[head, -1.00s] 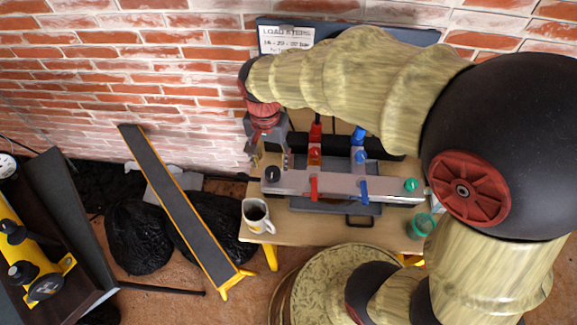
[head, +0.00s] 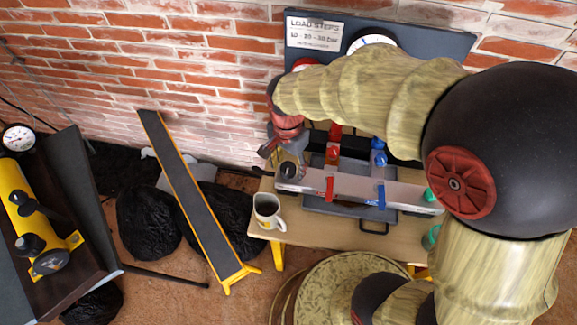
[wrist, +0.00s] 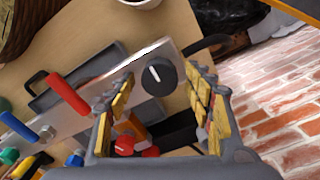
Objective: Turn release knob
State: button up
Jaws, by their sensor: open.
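A round black knob (wrist: 159,77) with a white pointer line sits at one end of a long silver panel. It also shows in the head view (head: 288,170), at the panel's left end on the wooden bench. My gripper (wrist: 162,84) is open with its yellow-padded fingers apart, and the knob appears between the fingertips in the wrist view. I cannot tell whether the pads touch it. In the head view my gripper (head: 287,157) is right at the knob and partly covers the area behind it. Red lever (wrist: 69,93) and blue lever (head: 381,195) stand along the same panel (wrist: 88,108).
A white mug (head: 267,212) stands at the bench's left front corner. A green button (head: 430,195) is at the panel's right end. A brick wall (head: 200,90) and a sign board (head: 452,42) are behind. A sloping ramp (head: 195,200) and black bags (head: 148,222) are left.

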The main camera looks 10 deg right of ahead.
jog(key=shift+c, duration=1.1)
jog(key=c, duration=0.9)
